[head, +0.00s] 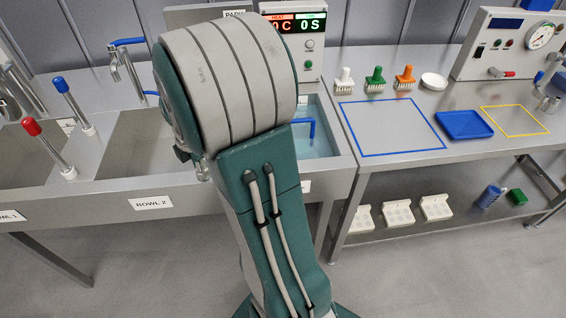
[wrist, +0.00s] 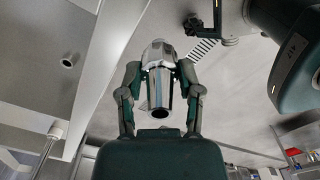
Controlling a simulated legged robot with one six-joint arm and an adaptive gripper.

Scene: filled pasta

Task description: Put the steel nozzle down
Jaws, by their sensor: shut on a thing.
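The steel nozzle (wrist: 160,58) is a shiny metal piece with a wide upper part and a narrower tube with a dark open end, in the middle of the wrist view. My gripper (wrist: 160,80) is shut on it, with one finger on each side. The nozzle is held clear of the surfaces seen around it in that view. In the head view my large arm covers the middle, and the gripper and nozzle are hidden behind it.
Sink bowls (head: 148,140) with taps stand left and behind my arm. A gauge panel (head: 510,42) stands behind.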

